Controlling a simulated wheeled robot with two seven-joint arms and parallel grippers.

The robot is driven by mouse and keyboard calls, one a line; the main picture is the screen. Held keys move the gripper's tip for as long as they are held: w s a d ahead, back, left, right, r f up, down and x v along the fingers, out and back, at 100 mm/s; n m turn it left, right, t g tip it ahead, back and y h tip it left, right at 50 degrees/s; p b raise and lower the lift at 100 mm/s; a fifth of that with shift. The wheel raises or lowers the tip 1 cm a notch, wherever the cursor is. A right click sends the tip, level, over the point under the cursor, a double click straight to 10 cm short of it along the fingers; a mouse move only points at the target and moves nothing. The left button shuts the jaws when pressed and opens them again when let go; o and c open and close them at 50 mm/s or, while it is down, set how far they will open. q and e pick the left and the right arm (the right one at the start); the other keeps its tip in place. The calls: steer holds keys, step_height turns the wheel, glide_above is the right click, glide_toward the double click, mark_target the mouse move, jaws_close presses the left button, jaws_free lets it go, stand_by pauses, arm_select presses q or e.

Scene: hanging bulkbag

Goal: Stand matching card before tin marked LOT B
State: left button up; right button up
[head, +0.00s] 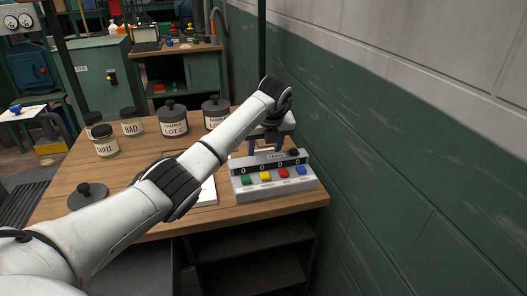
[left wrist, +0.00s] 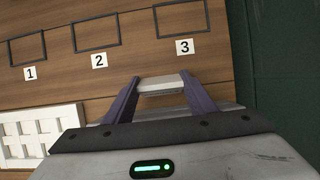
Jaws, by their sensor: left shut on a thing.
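My left gripper (head: 266,146) is over the right part of the wooden table, just behind the box with coloured buttons. In the left wrist view my left gripper (left wrist: 160,88) is shut on a small pale thing (left wrist: 161,83), seen almost edge-on; I cannot read any marking on it. A dark tin marked LOT C (head: 173,120) stands at the back of the table. Another dark tin (head: 214,105) to its right has a label whose lot letter is hidden by my arm. A third dark lid (head: 90,190) shows at the left, its label not visible. My right gripper is not in view.
Small jars marked BAD (head: 132,125) and SHELL (head: 106,148) stand at the back left. The button box (head: 270,178) is at the right front. Black outlines numbered 1, 2 and 3 (left wrist: 179,18) look empty. A white gridded thing (left wrist: 42,135) is left. A green wall (head: 380,160) borders the right.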

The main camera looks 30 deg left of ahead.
arm_select(q)
steer(key=shift+f, duration=0.2)
steer(key=o, duration=1.1)
steer(key=shift+r, duration=0.15)
steer(key=v, duration=1.2)
steer(key=shift+a+r, duration=0.1)
